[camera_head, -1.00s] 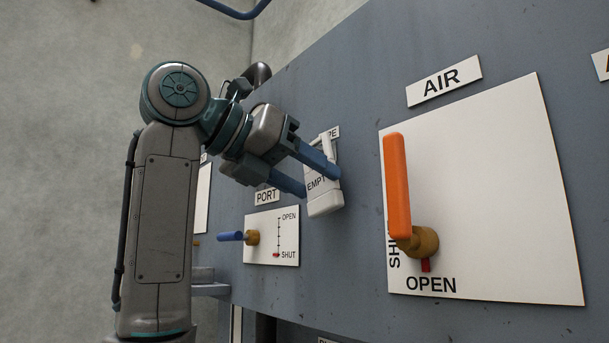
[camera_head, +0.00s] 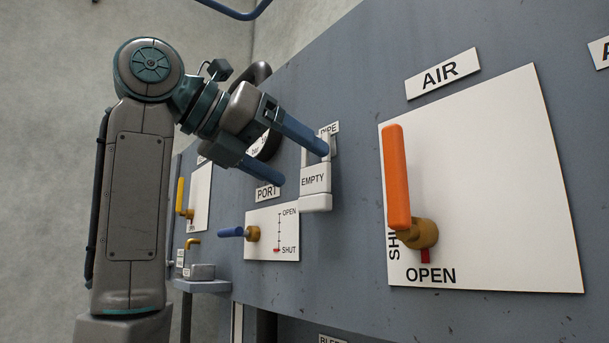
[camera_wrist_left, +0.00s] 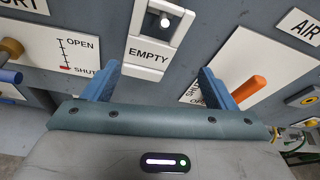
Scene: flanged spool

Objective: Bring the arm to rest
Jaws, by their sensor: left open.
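My left gripper (camera_head: 303,166) is open, its two blue fingers apart with nothing between them. It is in front of the grey panel (camera_head: 350,70), by the white EMPTY holder (camera_head: 314,202). In the left wrist view the holder (camera_wrist_left: 146,72) lies beyond the gap between the fingertips (camera_wrist_left: 158,78). The fingers look apart from it. The left arm (camera_head: 138,200) stands bent at the left of the head view. My right gripper is not in view.
The orange AIR handle (camera_head: 396,180) stands upright on a white plate to the right. The blue PORT lever (camera_head: 230,232) points left, its red mark at SHUT. A yellow lever (camera_head: 180,195) and a small ledge (camera_head: 205,287) are near the arm.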

